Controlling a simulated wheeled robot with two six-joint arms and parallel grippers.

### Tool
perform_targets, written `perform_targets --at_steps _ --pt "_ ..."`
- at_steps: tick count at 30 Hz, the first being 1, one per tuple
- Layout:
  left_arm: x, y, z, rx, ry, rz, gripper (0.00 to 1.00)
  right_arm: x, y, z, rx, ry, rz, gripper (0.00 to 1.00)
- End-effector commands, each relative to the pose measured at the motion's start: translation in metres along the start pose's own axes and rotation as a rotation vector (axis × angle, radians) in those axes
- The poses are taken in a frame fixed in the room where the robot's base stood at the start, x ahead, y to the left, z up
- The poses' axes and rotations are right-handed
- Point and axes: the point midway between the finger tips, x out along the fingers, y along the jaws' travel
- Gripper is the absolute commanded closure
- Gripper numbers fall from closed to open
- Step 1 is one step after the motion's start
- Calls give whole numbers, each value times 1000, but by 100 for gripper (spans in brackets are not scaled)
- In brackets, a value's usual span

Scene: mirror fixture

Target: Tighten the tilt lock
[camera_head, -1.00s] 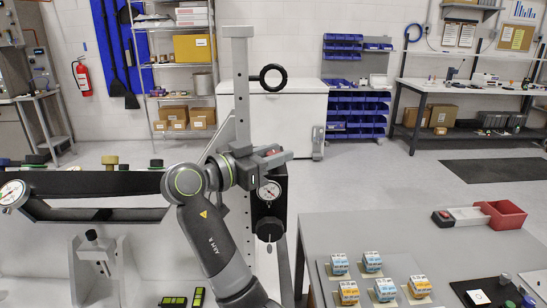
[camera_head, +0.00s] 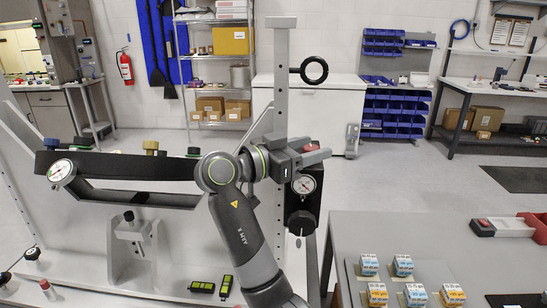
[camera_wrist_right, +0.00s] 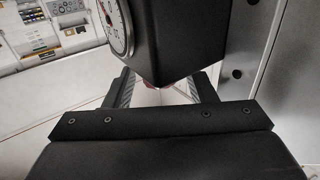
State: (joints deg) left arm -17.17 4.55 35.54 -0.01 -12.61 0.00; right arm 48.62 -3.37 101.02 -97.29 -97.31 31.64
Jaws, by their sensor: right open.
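The mirror fixture has a tall grey post (camera_head: 283,70) and a long black beam (camera_head: 120,165) at its left. A black block with a round white dial (camera_head: 304,184) is beside the post, with a round black knob (camera_head: 301,222) below. My right gripper (camera_head: 318,154) is at the top of this block, beside a small red part (camera_head: 311,147). In the right wrist view the jaws (camera_wrist_right: 158,84) are apart, with the black block (camera_wrist_right: 188,40) close ahead and a little red showing between the fingertips. I cannot tell which part is the tilt lock. My left gripper is not in view.
Shelves and benches stand far behind, with open floor between.

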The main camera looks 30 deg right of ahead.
Motion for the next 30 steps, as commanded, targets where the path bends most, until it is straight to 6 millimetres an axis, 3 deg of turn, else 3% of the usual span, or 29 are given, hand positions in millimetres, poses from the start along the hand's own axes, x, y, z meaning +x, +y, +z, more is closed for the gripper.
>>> perform_targets --at_steps 18,24,30 --pt "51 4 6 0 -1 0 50 -138 0 3 -1 1 -5 49" --pt "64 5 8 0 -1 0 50 -159 0 2 0 1 -1 49" --pt "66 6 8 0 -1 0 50 -165 0 0 0 1 0 49"
